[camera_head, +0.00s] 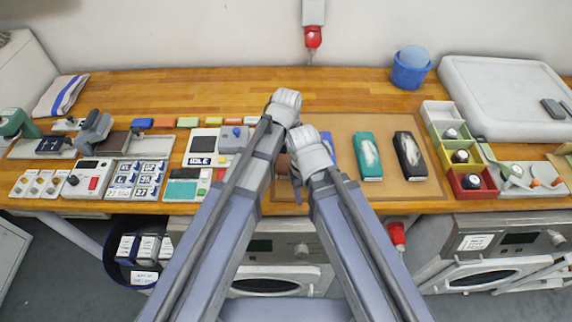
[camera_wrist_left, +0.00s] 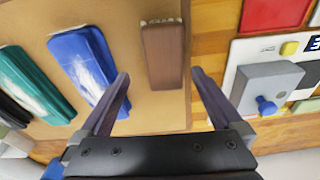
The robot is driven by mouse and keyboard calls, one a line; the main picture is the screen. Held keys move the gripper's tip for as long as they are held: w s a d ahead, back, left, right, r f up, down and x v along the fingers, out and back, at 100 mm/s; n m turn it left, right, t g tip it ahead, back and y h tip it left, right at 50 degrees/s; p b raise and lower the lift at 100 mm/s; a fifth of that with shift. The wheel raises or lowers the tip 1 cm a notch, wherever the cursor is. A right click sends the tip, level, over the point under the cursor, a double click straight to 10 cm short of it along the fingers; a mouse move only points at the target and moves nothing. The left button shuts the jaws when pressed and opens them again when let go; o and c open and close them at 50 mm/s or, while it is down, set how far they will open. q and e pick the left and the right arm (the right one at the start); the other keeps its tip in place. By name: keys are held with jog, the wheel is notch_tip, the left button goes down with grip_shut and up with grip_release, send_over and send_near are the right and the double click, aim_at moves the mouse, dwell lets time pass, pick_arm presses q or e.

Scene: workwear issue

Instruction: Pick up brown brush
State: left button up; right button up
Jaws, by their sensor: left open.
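The brown brush (camera_wrist_left: 163,55) lies on a tan board in the left wrist view. Its long side runs roughly up and down the picture. My left gripper (camera_wrist_left: 160,75) is open and empty, with its two fingers on either side of the brush's line; the brush is just beyond the fingertips, apart from them. In the head view only a small part of the brown brush (camera_head: 282,165) shows between my arms. My left gripper's fingers are hidden there behind its arm. My right gripper (camera_head: 304,178) is close beside it; its jaws are mostly hidden.
A blue brush (camera_wrist_left: 88,65) and a green brush (camera_head: 368,157) lie on the board (camera_head: 432,185), with a black brush (camera_head: 410,154) further right. A grey block with a blue knob (camera_wrist_left: 265,90) stands close to the board. Small coloured bins (camera_head: 470,182) stand at right.

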aim_at(286, 158)
pick_arm(q)
jog(key=shift+w+a+f+b, duration=0.1)
jog(key=shift+w+f+b, duration=0.05)
jog(key=shift+f+b, duration=0.85)
jog(key=shift+w+a+f+b, duration=0.1)
jog(key=shift+f+b, duration=0.75)
jog(key=shift+f, duration=0.2)
jog(key=shift+w+a+f+b, duration=0.1)
jog(key=shift+w+f+b, duration=0.05)
jog(key=shift+f+b, duration=0.85)
jog(key=shift+r, duration=0.1)
jog(key=shift+c, duration=0.2)
jog(key=c, duration=1.3)
